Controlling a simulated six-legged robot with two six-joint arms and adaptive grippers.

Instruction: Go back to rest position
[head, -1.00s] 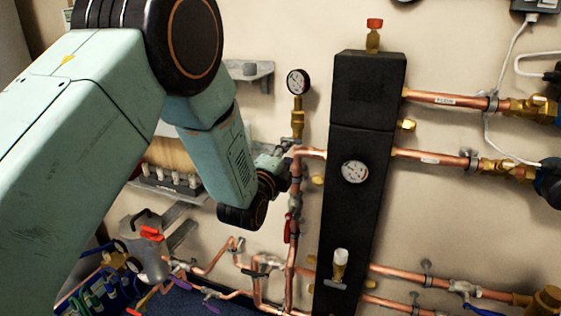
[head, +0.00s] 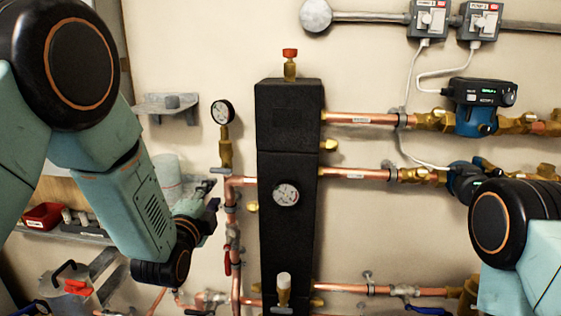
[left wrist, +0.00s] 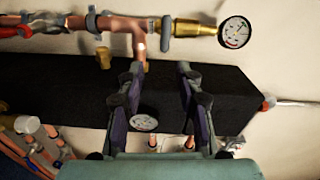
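My left gripper (head: 207,202) shows small in the head view, left of the copper pipe (head: 232,205) and the black manifold block (head: 290,150). In the left wrist view the left gripper (left wrist: 160,72) has its two fingers apart, with nothing held between them. Behind the fingers lie the black block (left wrist: 60,85), its round gauge and the copper tee (left wrist: 138,45). Whether the fingers touch anything is hard to tell. My right arm enters the head view at the lower right, but its gripper is out of frame.
A pressure gauge (head: 222,112) on a brass fitting stands above the pipe. Pumps (head: 475,108) and copper pipes run right of the block. A grey shelf (head: 165,105) and a red bin (head: 43,215) are at the left.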

